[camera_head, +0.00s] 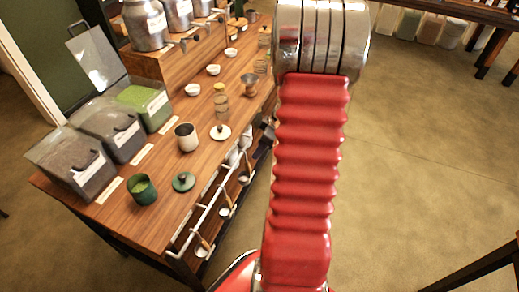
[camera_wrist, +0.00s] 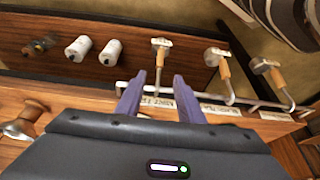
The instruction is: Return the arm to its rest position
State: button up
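My gripper (camera_wrist: 158,97) shows in the wrist view with its two purple fingers apart and nothing between them. Beyond the fingertips are a pale rail and a hanging scoop (camera_wrist: 161,50), apart from the fingers as far as I can tell. My red, ribbed arm rises through the middle of the head view, in front of the table's right side. My gripper is not visible in the head view.
A wooden table (camera_head: 160,215) holds bins, cups and small bowls. A white rail (camera_head: 207,212) with hanging scoops runs along its front side. Metal canisters (camera_head: 147,25) stand on a raised shelf.

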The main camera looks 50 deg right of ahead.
dwell(0.5)
jog(key=s+a+r+m, duration=0.1)
jog(key=s+a+r, duration=0.2)
jog(key=a+r, duration=0.5)
jog(key=s+a+r+m+h, duration=0.1)
jog(key=s+a+r, duration=0.2)
jog(key=a+r, duration=0.5)
jog(key=s+a+r+m+t, duration=0.1)
jog(key=a+r, duration=0.7)
jog(key=a, duration=1)
jog(key=shift+s+a+r+m+h, duration=0.3)
jog(key=shift+s+r+m, duration=0.15)
jog(key=shift+s, duration=0.8)
jog(key=shift+c, duration=0.7)
